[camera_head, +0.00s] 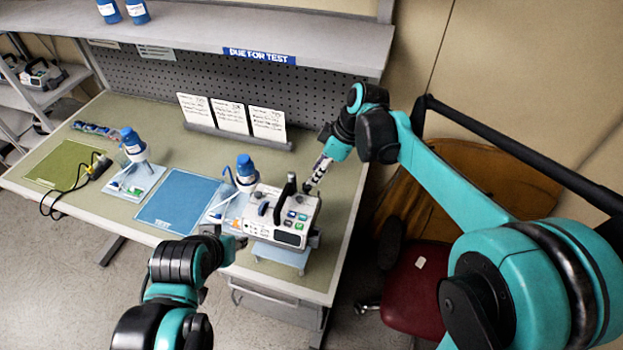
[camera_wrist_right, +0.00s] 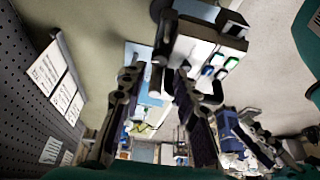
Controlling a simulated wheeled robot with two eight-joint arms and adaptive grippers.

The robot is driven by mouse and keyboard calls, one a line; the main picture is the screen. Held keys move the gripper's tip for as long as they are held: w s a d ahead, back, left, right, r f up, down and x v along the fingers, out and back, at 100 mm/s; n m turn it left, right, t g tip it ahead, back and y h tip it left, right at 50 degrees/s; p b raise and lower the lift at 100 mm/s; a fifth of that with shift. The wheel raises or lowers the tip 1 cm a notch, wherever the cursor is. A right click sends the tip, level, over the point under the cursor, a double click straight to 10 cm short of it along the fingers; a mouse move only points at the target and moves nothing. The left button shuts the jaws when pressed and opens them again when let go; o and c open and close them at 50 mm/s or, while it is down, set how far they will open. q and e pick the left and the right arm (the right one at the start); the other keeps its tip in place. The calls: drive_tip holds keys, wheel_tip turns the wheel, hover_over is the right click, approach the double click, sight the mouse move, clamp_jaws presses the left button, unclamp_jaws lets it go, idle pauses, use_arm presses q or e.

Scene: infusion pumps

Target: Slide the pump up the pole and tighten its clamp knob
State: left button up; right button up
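My right gripper (camera_head: 318,172) is just behind the pump's back right corner. In the right wrist view its fingers (camera_wrist_right: 157,72) are apart, with dark and silver parts of the pump (camera_wrist_right: 200,50) just past the tips. My left gripper (camera_head: 236,240) is at the pump's left front, its fingers unclear. No clamp knob shows clearly.
Left of the pump are a blue mat (camera_head: 178,203), blue-capped bottles (camera_head: 246,170) on trays and a green mat (camera_head: 62,163). Paper cards (camera_head: 230,116) stand behind. A shelf (camera_head: 230,40) overhangs the bench. A red chair (camera_head: 415,295) stands right.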

drive_tip(key=v, duration=0.6)
drive_tip(key=shift+d, duration=0.1)
drive_tip(key=s+d+f+m+t+h+b, duration=0.1)
drive_tip(key=s+d+f+m+t+b, duration=0.1)
drive_tip(key=s+d+f+m+b, duration=0.2)
drive_tip(key=s+d+f+m+t+h+b, duration=0.1)
drive_tip(key=s+d+f+m+t+b, duration=0.1)
drive_tip(key=s+d+f+m+b, duration=0.3)
drive_tip(key=s+d+f+m+t+h+b, duration=0.2)
drive_tip(key=s+d+f+m+b, duration=0.2)
drive_tip(key=s+f, duration=0.5)
wheel_tip(320, 180, down, 5)
drive_tip(key=shift+d+m+b, duration=0.2)
drive_tip(key=shift+m+b, duration=0.7)
drive_tip(key=shift+b, duration=0.3)
